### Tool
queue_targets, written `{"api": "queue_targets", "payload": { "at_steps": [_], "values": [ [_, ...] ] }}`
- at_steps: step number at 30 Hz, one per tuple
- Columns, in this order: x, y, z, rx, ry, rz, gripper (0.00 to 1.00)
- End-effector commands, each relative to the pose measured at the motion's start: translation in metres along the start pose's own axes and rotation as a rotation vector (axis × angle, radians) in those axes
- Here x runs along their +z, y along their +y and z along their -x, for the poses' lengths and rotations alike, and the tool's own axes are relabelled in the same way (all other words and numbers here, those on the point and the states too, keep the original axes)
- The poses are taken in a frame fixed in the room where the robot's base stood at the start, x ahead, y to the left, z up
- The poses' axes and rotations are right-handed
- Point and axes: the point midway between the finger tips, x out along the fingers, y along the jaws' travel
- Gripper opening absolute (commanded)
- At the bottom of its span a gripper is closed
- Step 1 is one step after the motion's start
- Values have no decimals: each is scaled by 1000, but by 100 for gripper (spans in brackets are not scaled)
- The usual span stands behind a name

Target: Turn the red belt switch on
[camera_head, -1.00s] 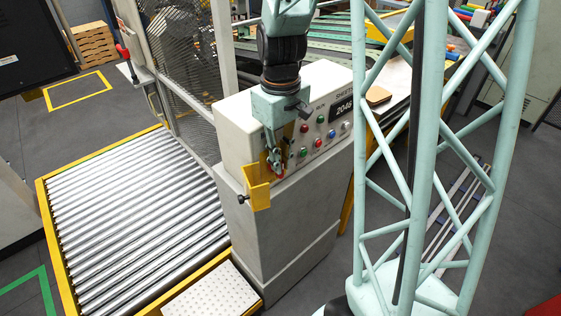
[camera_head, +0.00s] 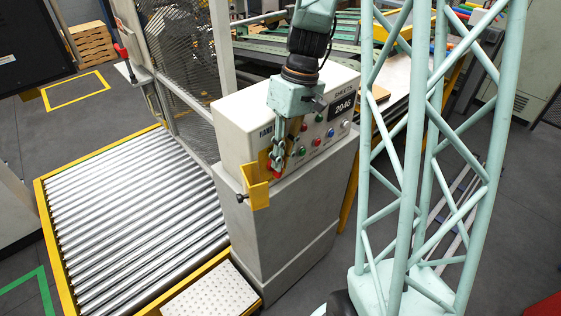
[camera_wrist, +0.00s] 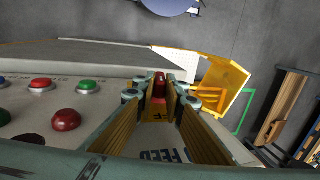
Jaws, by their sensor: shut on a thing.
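The red belt switch (camera_wrist: 159,84) shows in the wrist view as a small red lever between my fingertips. In the head view a bit of its red (camera_head: 276,173) shows below the fingers. My gripper (camera_wrist: 160,94) is shut on the switch at the left end of the control box (camera_head: 236,112). It also shows in the head view (camera_head: 277,164). The fingers hide much of the switch and its label, so I cannot read its position.
A yellow guard (camera_head: 256,190) stands right by the switch; it is also in the wrist view (camera_wrist: 226,84). Several red, green and blue buttons (camera_wrist: 66,120) and a display reading 2046 (camera_head: 342,107) are on the box face. A roller conveyor (camera_head: 140,220) lies to the left.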

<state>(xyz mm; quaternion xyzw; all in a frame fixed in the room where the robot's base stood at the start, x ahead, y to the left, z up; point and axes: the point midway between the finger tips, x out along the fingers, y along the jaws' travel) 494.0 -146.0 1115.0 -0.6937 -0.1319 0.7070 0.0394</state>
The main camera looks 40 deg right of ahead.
Motion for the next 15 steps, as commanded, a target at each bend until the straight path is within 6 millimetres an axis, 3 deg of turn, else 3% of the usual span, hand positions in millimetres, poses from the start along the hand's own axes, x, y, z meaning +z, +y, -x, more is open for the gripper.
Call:
{"api": "queue_targets", "payload": {
  "at_steps": [12, 13, 15],
  "values": [
    [1, 0, -1, -21, 0, 2, 0],
    [1, 0, -1, -21, 0, 2, 11],
    [0, 0, 0, -21, 1, 2, 17]
  ]
}}
